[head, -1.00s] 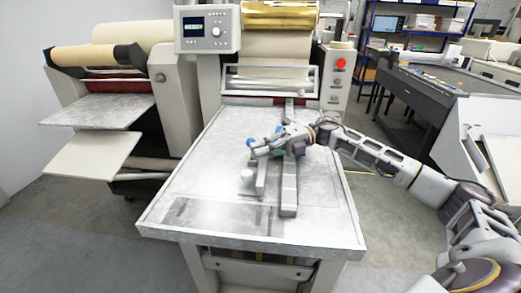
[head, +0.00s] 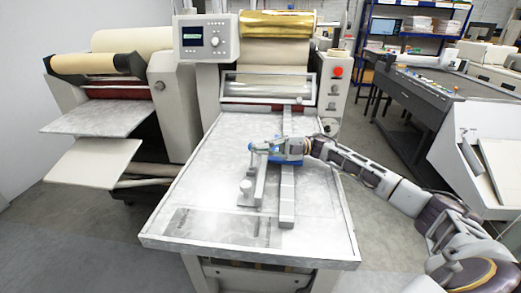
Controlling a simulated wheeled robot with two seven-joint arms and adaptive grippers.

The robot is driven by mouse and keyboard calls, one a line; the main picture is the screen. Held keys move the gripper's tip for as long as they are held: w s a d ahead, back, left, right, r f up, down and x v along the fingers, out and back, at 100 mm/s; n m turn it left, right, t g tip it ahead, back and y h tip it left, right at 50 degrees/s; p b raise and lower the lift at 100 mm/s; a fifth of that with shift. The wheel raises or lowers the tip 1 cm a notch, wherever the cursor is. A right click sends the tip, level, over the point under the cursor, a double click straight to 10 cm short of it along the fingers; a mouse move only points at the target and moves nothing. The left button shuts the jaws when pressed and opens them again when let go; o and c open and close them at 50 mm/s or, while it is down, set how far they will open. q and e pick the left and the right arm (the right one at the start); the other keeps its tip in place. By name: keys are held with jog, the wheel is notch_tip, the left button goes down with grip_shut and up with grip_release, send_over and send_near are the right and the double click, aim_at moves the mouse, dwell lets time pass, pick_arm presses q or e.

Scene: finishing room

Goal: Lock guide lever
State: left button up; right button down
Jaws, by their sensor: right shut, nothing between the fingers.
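A long grey guide bar (head: 287,205) lies lengthwise on the pale metal feed table (head: 335,225). A shorter grey bar with a round knob (head: 246,187) sits to its left. Blue parts (head: 287,158), apparently of the guide lever, show across the bars. My right gripper (head: 262,148) is shut, low over the bars and at the blue parts, pointing left. It hides some of the lever, and I cannot tell whether they touch or whether the lever is locked. My left gripper is out of view.
The laminator stands behind the table, with a control panel (head: 206,38), a gold roll (head: 277,22) and a red button (head: 338,71). Another roller machine (head: 100,90) is at left. A dark-topped machine (head: 440,85) is at right. The table's left side is clear.

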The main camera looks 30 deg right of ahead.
jog(key=shift+w+d, duration=0.1)
dwell(0.5)
jog(key=shift+r, duration=0.1)
notch_tip(320, 180, up, 10)
dwell(0.7)
dwell(0.6)
